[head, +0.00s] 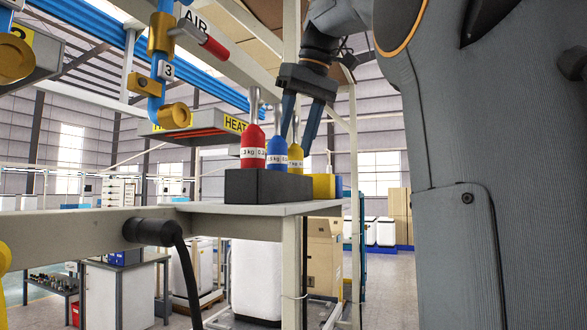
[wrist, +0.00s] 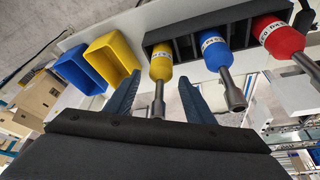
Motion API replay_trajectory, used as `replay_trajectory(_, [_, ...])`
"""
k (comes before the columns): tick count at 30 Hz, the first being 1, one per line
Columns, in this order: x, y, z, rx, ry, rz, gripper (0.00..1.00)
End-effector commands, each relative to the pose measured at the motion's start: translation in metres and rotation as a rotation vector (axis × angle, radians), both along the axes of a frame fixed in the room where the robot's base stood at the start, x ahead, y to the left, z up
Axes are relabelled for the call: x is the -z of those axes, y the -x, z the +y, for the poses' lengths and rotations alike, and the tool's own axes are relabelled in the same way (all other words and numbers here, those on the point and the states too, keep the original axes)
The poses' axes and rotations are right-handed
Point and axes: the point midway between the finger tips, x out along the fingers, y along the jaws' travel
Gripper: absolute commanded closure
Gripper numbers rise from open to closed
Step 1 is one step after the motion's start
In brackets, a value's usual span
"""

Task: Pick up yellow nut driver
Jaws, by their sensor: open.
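The yellow nut driver (wrist: 161,63) stands shaft up in a black holder beside a blue one (wrist: 214,50) and a red one (wrist: 279,36). In the head view, the yellow driver (head: 296,155) is partly hidden behind the blue driver (head: 277,150); the red driver (head: 253,147) is at the left. The black holder (head: 262,187) sits on a light shelf. My gripper (head: 302,145) is open and points down over the yellow driver. In the wrist view, the fingers of my gripper (wrist: 158,95) stand on both sides of the yellow driver's metal shaft, apart from it.
A yellow bin (wrist: 112,60) and a blue bin (wrist: 78,72) stand beside the holder. The shelf (head: 260,209) has a bare front edge. Blue pipework with yellow fittings (head: 160,70) hangs at upper left. A black hose (head: 160,233) hangs below the shelf.

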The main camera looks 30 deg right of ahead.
Motion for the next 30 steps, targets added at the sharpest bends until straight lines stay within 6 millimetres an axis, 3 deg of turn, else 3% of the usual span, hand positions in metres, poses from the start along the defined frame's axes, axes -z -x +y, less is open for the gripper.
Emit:
replay_trajectory(9, [0.03, -0.012, 0.002, 0.001, -0.001, 0.001, 0.51])
replay_trajectory(17, [0.033, -0.013, 0.002, 0.001, 0.0, -0.001, 0.51])
replay_trajectory(26, [0.033, -0.013, 0.002, 0.001, 0.0, -0.001, 1.0])
replay_trajectory(30, [0.032, -0.013, 0.002, 0.002, 0.001, -0.003, 1.0])
